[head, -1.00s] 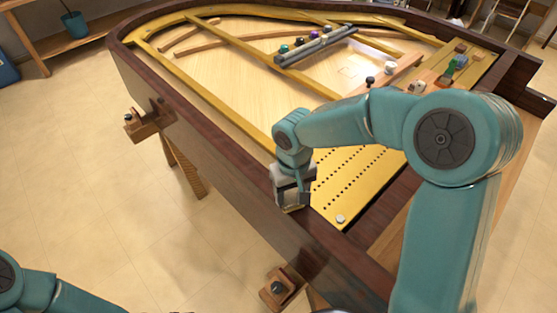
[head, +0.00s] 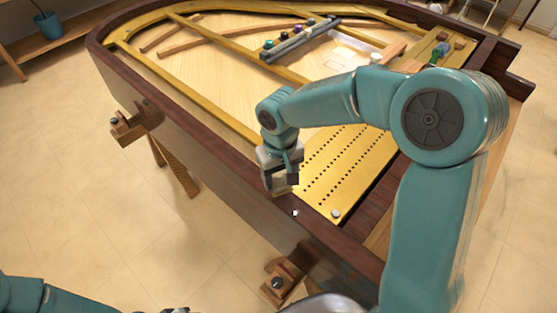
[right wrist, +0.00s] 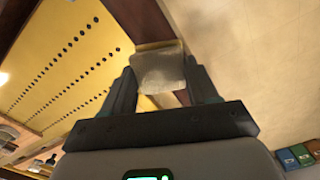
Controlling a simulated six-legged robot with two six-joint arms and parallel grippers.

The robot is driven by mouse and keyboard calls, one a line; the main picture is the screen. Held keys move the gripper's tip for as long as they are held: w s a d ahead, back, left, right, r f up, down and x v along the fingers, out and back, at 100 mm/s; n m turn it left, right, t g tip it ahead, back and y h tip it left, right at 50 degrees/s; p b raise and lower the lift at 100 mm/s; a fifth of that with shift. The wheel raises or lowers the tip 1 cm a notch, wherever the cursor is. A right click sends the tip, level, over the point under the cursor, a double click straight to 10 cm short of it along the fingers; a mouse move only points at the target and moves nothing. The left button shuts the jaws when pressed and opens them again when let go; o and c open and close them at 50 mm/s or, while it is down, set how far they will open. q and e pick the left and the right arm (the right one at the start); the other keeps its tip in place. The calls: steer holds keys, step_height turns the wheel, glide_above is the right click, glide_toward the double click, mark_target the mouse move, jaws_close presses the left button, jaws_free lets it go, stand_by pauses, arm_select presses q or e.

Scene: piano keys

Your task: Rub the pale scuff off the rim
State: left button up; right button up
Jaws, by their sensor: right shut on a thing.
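The dark brown rim (head: 222,158) of the piano case runs from the far left to the near right. A small pale spot (head: 295,213), which looks like the scuff, shows on the rim just below my right gripper. My right gripper (head: 279,184) points down over the rim and is shut on a pale block-like pad (right wrist: 160,69). The pad sits between both fingers in the right wrist view; I cannot tell whether it touches the rim. My left arm enters at the bottom left of the head view, with its gripper out of sight.
Inside the case lie the gold plate with rows of holes (head: 343,165) and a round stud (head: 336,213). A grey bar (head: 301,40) lies farther back beside small coloured pieces. Wooden brackets (head: 283,278) stick out from the case side. Open floor lies left.

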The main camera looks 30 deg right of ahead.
steer(key=shift+w+a+r+p, duration=0.1)
steer(key=shift+r+p, duration=0.2)
steer(key=shift+r, duration=0.35)
steer(key=shift+s+d+r+p, duration=0.1)
steer(key=shift+s+r+p, duration=0.1)
steer(key=shift+r+p, duration=0.3)
steer(key=shift+s+d+r+p, duration=0.1)
steer(key=shift+s+r+p, duration=0.15)
steer(key=shift+r, duration=0.45)
steer(key=shift+w+a+r, duration=0.1)
steer(key=shift+w, duration=0.1)
steer(key=shift+w+a, duration=0.1)
steer(key=shift+w, duration=0.1)
steer(key=shift+s, duration=0.3)
steer(key=shift+w, duration=0.1)
